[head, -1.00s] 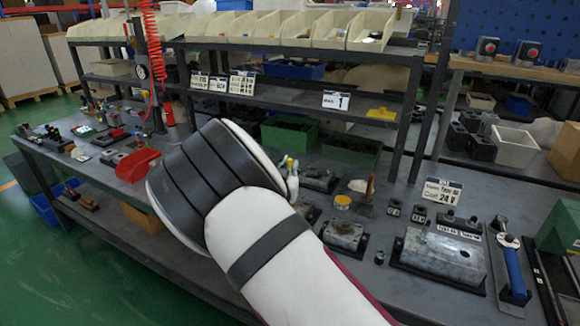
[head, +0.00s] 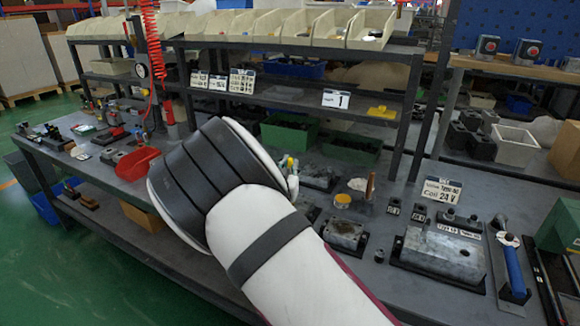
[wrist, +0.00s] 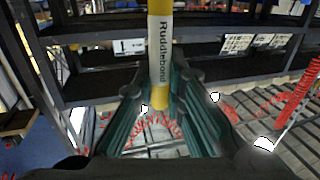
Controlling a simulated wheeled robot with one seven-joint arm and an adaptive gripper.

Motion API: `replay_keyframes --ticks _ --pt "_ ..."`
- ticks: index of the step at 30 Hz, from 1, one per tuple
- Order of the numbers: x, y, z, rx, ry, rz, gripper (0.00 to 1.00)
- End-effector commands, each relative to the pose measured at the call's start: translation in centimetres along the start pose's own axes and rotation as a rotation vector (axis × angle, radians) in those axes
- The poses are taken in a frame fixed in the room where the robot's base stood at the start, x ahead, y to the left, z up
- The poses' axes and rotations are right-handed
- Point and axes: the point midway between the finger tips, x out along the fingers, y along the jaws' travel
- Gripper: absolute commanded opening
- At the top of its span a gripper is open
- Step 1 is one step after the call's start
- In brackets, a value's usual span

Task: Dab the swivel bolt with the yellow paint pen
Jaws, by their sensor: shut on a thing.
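The yellow paint pen (wrist: 160,60) has a white label reading "Ruddlebond". In the wrist view it stands upright between the dark green fingers of my gripper (wrist: 160,92), which is shut on it. Its upper end runs out of the top of the picture. In the head view my arm hides the gripper; a small yellow-and-white item (head: 291,172) shows just past the arm, and I cannot tell whether it is the pen. I cannot pick out the swivel bolt for certain in either view.
Large metal valve blocks (head: 440,256) and (head: 345,234) sit on the grey bench. A blue-handled tool (head: 513,266), a sign card (head: 441,189) and an amber-lidded pot (head: 342,200) stand nearby. Shelving with cream bins (head: 310,28) stands behind.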

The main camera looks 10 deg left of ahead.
Motion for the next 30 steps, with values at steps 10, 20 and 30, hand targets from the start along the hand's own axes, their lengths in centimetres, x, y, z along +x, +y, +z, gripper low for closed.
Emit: replay_keyframes --ticks 10,20,30 --pt "-0.1 0.0 -2.7 0.002 0.003 0.0 0.0" --pt "-0.1 0.0 -5.1 0.003 0.004 0.0 0.0" --pt "0.0 0.0 -6.9 0.002 0.003 0.0 0.0"
